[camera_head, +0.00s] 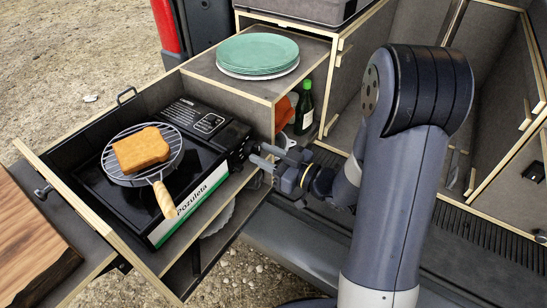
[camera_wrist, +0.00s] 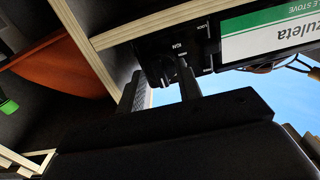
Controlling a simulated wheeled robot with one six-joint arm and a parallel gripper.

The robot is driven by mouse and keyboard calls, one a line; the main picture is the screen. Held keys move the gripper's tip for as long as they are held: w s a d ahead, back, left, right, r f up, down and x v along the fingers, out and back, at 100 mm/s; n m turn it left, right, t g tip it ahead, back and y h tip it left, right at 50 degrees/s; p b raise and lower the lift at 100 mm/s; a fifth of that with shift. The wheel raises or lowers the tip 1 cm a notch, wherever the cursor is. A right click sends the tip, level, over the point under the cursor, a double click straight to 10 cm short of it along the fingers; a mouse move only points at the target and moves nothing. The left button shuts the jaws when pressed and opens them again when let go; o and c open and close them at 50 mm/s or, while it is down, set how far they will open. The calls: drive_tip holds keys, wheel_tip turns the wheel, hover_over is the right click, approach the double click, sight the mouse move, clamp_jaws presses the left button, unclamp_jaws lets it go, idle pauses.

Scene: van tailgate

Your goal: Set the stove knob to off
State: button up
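The black portable stove (camera_head: 190,205) sits in the pulled-out drawer, with a green and white label along its front. Its dark control end (camera_head: 238,148) faces my gripper (camera_head: 260,156). The two fingers are apart and point left at that end, very close to it. In the wrist view the stove's label is upside down, and the dark stove knob (camera_wrist: 160,66) shows in part beyond and between the fingertips of my gripper (camera_wrist: 158,88). The knob's setting cannot be read, and I cannot tell whether the fingers touch it.
A wire grill rack (camera_head: 113,172) with a wooden handle holds toast (camera_head: 141,150) on the stove. Green plates (camera_head: 257,53) stand on the cabinet top. A green bottle (camera_head: 304,108) stands behind my gripper. A wooden board (camera_head: 30,245) lies at left. The drawer's front edge runs below the stove.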

drive_tip(key=v, duration=1)
drive_tip(key=shift+s+d, duration=0.25)
drive_tip(key=shift+d, duration=0.05)
drive_tip(key=shift+a, duration=0.1)
drive_tip(key=x, duration=1)
drive_tip(key=shift+w+a, duration=0.3)
drive_tip(key=shift+d, duration=0.1)
